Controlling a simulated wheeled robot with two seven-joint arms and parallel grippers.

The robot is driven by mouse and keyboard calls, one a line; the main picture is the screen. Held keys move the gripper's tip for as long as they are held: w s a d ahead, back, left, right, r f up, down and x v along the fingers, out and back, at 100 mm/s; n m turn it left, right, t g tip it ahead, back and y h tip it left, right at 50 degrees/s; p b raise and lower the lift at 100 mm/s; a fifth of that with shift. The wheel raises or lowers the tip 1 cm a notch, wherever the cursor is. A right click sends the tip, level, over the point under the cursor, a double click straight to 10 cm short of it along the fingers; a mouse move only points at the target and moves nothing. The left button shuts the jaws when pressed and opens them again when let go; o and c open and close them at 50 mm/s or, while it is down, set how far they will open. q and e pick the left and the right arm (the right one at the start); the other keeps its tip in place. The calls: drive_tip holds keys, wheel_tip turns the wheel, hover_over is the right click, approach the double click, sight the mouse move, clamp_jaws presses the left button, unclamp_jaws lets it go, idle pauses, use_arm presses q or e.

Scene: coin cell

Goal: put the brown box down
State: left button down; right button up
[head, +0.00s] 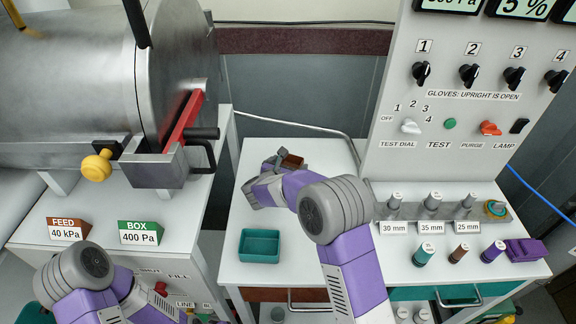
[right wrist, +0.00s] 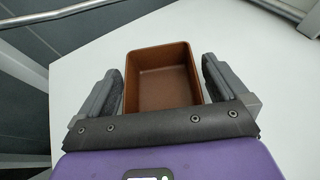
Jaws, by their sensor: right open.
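The brown box (right wrist: 162,85) is a small open-topped tray with an empty inside. It rests on the white table (right wrist: 270,90) near its back edge. In the head view only a small part of the brown box (head: 292,161) shows past my right gripper (head: 277,164). In the right wrist view my right gripper (right wrist: 160,92) is open, with one finger on each side of the box. A narrow gap shows between the box walls and the fingers. My left arm is at the lower left of the head view; its gripper is not seen.
A teal tray (head: 260,246) sits in front of my right gripper. A rack of grey cylinders (head: 432,207) and several coloured cylinders stand at right below the control panel (head: 470,120). A steel chamber (head: 110,75) is at left. The white table between is clear.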

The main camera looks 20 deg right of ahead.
drive_tip(key=p+v, duration=0.2)
drive_tip(key=v, duration=1)
drive_tip(key=shift+r, duration=0.15)
